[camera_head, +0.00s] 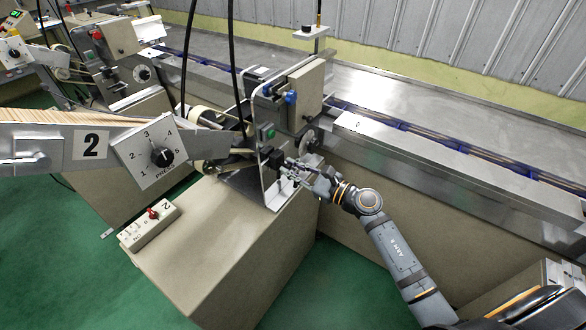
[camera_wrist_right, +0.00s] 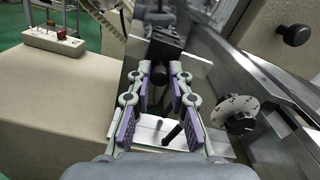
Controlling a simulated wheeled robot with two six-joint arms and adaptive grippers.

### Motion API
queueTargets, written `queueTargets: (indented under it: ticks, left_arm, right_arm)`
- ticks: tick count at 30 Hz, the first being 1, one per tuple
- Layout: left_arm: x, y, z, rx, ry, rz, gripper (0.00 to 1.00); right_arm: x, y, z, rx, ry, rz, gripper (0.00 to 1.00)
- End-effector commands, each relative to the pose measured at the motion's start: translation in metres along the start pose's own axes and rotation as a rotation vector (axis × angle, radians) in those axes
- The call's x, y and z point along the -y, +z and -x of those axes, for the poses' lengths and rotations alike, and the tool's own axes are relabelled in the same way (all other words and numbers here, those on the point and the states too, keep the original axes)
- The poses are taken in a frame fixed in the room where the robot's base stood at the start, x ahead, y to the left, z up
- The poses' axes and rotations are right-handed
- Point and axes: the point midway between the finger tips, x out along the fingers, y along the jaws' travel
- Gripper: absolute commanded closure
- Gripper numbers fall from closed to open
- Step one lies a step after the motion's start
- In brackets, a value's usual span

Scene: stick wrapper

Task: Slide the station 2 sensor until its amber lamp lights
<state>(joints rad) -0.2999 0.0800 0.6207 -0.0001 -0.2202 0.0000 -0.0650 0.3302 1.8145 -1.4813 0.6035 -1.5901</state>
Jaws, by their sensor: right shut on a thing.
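The station 2 sensor appears as a small black block (camera_head: 274,163) beside the metal bracket at station 2. In the right wrist view the black block (camera_wrist_right: 165,48) is dark and ribbed and sits at the far end between my fingertips. My right gripper (camera_head: 287,168) reaches it from the right and is shut on it. In the wrist view the purple-padded fingers (camera_wrist_right: 163,70) are on either side of it. I cannot make out an amber lamp, lit or unlit, in either view. My left gripper is not in view.
A switch box (camera_head: 150,226) with a red switch lies on the beige cabinet (camera_head: 215,245). A steel conveyor (camera_head: 400,140) runs behind. A small dial (camera_wrist_right: 240,115) is close to the right finger.

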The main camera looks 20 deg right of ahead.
Motion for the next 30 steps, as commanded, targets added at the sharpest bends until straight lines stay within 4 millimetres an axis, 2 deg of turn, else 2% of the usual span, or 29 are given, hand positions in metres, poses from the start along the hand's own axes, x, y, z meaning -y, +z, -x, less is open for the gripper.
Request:
queueTargets:
  ticks: [7, 12, 19, 20, 24, 30]
  left_arm:
    - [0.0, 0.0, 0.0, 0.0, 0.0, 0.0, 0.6]
    - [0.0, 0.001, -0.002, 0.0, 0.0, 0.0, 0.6]
    - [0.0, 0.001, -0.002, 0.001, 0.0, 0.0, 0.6]
    - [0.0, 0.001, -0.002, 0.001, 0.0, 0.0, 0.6]
    - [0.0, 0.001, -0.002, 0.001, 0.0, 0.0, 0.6]
    - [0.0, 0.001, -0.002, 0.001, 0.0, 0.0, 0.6]
  right_arm:
    - [0.0, 0.0, 0.0, 0.0, 0.0, 0.0, 1.0]
    - [-0.013, 0.003, 0.0, 0.001, 0.0, -0.002, 1.0]
    - [-0.014, 0.004, 0.0, -0.001, 0.003, -0.002, 1.0]
    - [-0.014, 0.004, 0.0, -0.001, 0.004, -0.002, 0.77]
    - [-0.014, 0.004, 0.0, -0.001, 0.003, -0.001, 0.58]
    - [-0.013, 0.004, 0.0, 0.0, 0.001, -0.001, 0.58]
